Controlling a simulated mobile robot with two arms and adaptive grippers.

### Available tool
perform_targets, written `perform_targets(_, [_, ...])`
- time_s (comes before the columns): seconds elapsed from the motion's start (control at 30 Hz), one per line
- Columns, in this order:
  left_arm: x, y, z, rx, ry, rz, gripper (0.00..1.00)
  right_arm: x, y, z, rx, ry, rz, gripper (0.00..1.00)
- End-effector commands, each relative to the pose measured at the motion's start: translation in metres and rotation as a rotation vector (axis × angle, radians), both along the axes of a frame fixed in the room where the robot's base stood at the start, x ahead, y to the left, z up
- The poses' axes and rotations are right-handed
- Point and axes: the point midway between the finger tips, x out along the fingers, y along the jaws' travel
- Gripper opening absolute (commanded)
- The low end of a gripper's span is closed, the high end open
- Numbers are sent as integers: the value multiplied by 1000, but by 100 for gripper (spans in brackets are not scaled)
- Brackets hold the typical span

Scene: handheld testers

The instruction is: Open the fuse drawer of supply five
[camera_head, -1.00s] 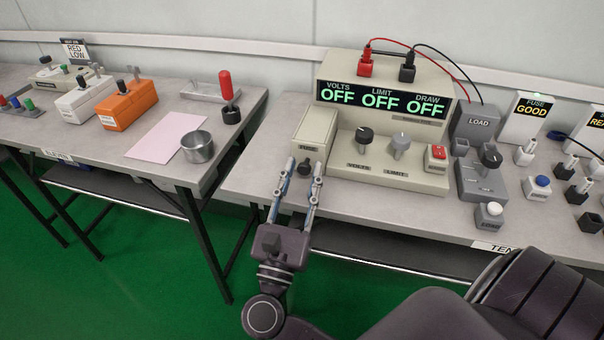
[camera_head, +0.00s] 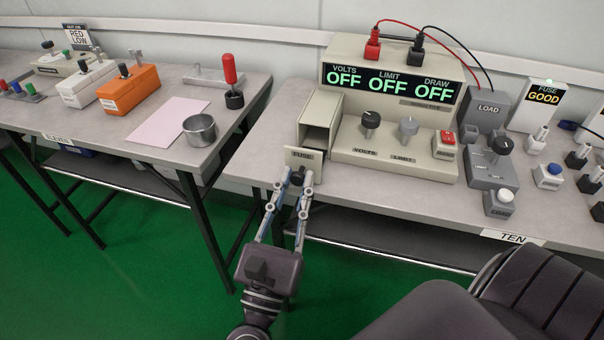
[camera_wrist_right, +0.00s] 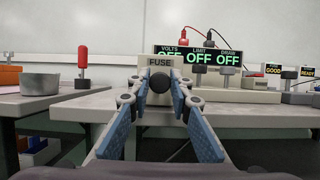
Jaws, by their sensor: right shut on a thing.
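The beige power supply (camera_head: 395,150) stands on the right-hand table, its display reading OFF three times. Its fuse drawer front (camera_head: 291,157), labelled FUSE, stands well out from the beige fuse housing (camera_head: 323,108) at the supply's left, so the drawer is pulled open. My right gripper (camera_head: 298,177) is shut on the dark round knob (camera_wrist_right: 160,82) of that drawer front. In the right wrist view the blue-padded fingers flank the knob, below the FUSE label (camera_wrist_right: 159,62). The drawer's inside is mostly hidden. My left gripper is not in view.
The table edge carries a label TEN (camera_head: 513,238). A grey load box (camera_head: 487,107) and several switches stand to the right. The left table holds a metal cup (camera_head: 199,130), a pink sheet (camera_head: 165,122) and an orange box (camera_head: 128,92). A gap separates the tables.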

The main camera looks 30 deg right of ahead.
Motion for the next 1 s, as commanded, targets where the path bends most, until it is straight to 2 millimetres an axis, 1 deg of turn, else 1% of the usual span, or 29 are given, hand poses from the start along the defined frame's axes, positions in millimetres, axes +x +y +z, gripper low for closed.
perform_targets(0.3, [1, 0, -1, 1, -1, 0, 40, -2, 2, -1, 1, 4, 0, 0])
perform_targets(0.33, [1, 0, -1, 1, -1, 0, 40, -2, 2, -1, 1, 4, 0, 22])
perform_targets(0.47, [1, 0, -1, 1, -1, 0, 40, -2, 2, -1, 1, 4, 0, 36])
perform_targets(0.77, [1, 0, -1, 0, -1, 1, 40, -2, 3, -1, -1, 2, 0, 36])
perform_targets(0.87, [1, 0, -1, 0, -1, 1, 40, -7, 8, -4, -1, 4, -1, 36])
perform_targets(1.0, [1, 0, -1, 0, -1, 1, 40, -21, 25, -14, 1, 7, 1, 36])
